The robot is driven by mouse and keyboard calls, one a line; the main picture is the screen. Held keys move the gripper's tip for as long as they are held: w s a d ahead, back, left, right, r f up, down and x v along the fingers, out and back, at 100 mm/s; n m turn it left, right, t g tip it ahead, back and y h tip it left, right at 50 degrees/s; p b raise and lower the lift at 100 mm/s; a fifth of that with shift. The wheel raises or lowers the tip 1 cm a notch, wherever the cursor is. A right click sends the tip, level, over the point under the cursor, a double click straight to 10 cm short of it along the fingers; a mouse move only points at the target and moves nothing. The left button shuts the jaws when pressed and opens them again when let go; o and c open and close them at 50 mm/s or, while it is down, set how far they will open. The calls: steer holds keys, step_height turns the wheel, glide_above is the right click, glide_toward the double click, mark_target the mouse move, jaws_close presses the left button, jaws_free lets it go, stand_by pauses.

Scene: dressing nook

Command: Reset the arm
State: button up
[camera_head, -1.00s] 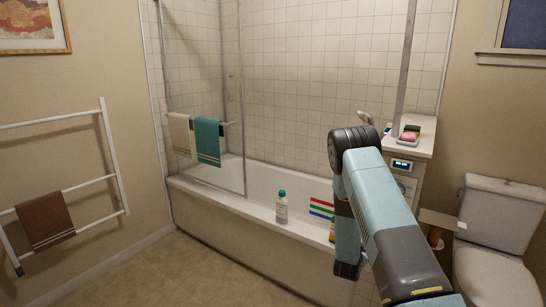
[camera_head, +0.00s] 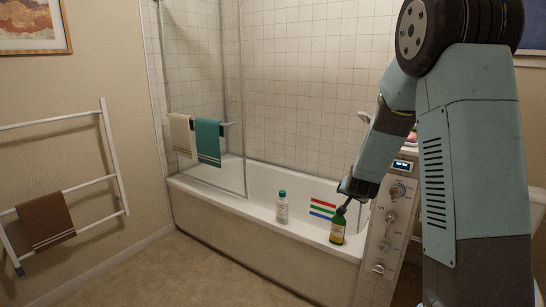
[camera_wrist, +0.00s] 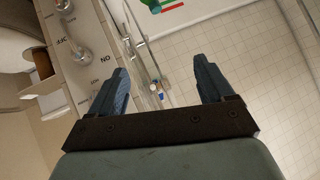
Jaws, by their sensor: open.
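My arm rises at the right of the head view, with its bend at the top and its forearm slanting down to the left. My gripper (camera_head: 346,196) is at its lower end, near the top of a green bottle with a yellow label (camera_head: 338,228) on the tub rim. I cannot tell from the head view how far apart they are. In the wrist view my gripper (camera_wrist: 162,88) is open, with nothing held between its two fingers. A green item shows at that view's top edge.
A clear bottle with a teal cap (camera_head: 282,207) stands on the bathtub rim (camera_head: 235,207). A panel with knobs (camera_head: 391,217) stands close right of the gripper. A glass screen with towels is at left, a towel rack (camera_head: 112,155) further left. The floor in front is clear.

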steer(key=s+a+r+n+g+y, duration=0.2)
steer(key=s+a+r+n+y, duration=0.15)
steer(key=s+r, duration=1.3)
steer(key=s+r+n+g+h, duration=0.1)
steer(key=s+r+n+g, duration=0.1)
steer(key=s, duration=2.2)
steer(key=shift+a+r+n+g, duration=0.25)
steer(key=shift+r+n+g, duration=0.05)
steer(key=shift+r+n, duration=0.15)
steer(key=shift+d+h, duration=0.1)
steer(key=shift+h, duration=0.15)
